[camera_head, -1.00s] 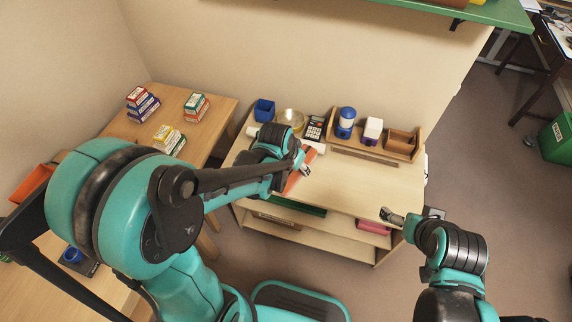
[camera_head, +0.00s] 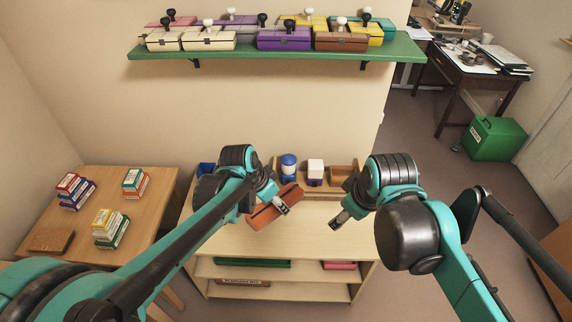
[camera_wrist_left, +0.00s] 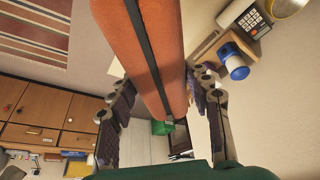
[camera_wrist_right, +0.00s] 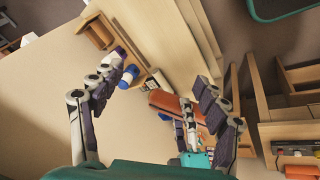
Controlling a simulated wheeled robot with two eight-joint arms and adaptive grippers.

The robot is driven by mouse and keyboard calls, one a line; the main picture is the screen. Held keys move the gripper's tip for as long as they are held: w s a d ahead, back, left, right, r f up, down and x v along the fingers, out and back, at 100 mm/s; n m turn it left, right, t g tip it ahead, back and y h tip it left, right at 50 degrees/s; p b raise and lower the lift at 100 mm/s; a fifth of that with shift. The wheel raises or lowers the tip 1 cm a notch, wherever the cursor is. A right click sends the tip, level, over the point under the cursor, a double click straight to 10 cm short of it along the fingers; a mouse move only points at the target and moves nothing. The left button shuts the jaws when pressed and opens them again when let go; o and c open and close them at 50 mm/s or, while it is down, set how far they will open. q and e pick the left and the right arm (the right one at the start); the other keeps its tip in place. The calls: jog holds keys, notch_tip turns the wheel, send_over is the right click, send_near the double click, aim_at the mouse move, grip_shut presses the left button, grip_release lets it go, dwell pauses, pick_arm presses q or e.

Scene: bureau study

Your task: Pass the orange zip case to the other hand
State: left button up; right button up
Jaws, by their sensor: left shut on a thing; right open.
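The orange zip case (camera_head: 270,208) has a dark zip strip along it. My left gripper (camera_head: 283,207) is shut on it and holds it tilted above the light wooden shelf unit. In the left wrist view the case (camera_wrist_left: 165,55) runs between the two fingers (camera_wrist_left: 165,115). My right gripper (camera_head: 342,219) is open and empty, to the right of the case and apart from it. In the right wrist view the case (camera_wrist_right: 168,103) shows beyond the open fingers (camera_wrist_right: 155,110), nearer the right finger, which partly covers it.
A blue-topped container (camera_head: 288,166), a white and purple container (camera_head: 315,172) and a wooden holder (camera_head: 343,177) stand along the back of the unit (camera_head: 300,240). A green wall shelf (camera_head: 270,50) with several boxes hangs above. Stacked small boxes (camera_head: 112,225) stand on the left table.

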jog(key=w+a+r+n+g, duration=0.3)
jog(key=w+a+n, duration=0.5)
jog(key=n, duration=0.2)
jog(key=n+g, duration=0.2)
jog(key=n, duration=0.6)
send_over(288, 190)
jog(key=f, duration=0.1)
jog(key=shift+h, duration=0.3)
notch_tip(288, 190, down, 12)
jog(key=shift+r, duration=0.1)
jog(key=shift+a, duration=0.1)
jog(key=c, duration=1.3)
pick_arm(q)
jog(key=o, duration=1.3)
